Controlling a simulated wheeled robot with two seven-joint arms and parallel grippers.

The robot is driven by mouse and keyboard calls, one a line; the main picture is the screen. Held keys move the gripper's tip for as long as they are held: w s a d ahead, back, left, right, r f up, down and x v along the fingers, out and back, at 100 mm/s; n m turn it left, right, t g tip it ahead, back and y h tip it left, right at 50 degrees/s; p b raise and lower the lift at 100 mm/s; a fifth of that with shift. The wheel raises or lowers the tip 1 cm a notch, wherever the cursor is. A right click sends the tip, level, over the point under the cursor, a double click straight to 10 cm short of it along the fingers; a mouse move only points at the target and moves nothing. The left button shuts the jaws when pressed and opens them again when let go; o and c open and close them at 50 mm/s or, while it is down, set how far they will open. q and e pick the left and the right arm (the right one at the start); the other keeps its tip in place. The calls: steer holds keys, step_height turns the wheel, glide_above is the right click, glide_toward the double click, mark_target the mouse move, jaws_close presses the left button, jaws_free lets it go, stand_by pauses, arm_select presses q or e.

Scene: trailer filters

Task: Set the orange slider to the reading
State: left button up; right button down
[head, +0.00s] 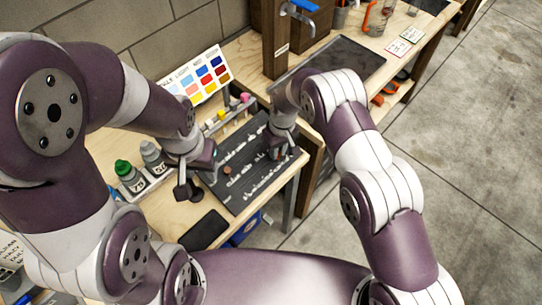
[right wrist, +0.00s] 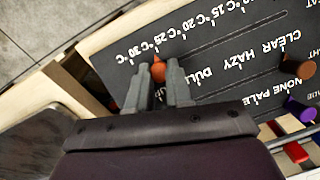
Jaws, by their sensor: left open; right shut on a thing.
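The dark slider board (head: 232,195) lies on the wooden bench, with white printed scales. In the right wrist view the board (right wrist: 225,60) shows a temperature scale in °C and words such as clear, hazy and dull. My right gripper (right wrist: 160,75) is shut on the orange slider (right wrist: 158,70), near the 25–30 °C end of the scale; its exact mark is hard to tell. In the head view my right gripper (head: 279,150) is over the board's right edge and hides the slider. My left gripper (head: 200,180) is open at the board's left side.
A brown knob (right wrist: 296,68) and a purple knob (right wrist: 299,108) sit on the board. Bottles (head: 130,176) stand to its left, and a colour chart (head: 202,75) stands behind. A dark phone-like slab (head: 203,230) lies in front. A dark panel (head: 345,60) lies further right.

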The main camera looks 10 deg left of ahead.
steer(key=shift+s+a, duration=0.1)
steer(key=shift+s, duration=0.15)
steer(key=c, duration=1)
jaws_free()
steer(key=shift+s, duration=0.1)
steer(key=shift+r, duration=0.1)
steer(key=shift+r, duration=0.2)
steer(key=r+b, duration=0.1)
steer(key=r, duration=0.7)
steer(key=d+r+b, duration=0.1)
steer(key=r, duration=0.3)
steer(key=shift+w+d+r+b, duration=0.1)
steer(key=shift+w+b, duration=0.25)
steer(key=shift+w, duration=0.05)
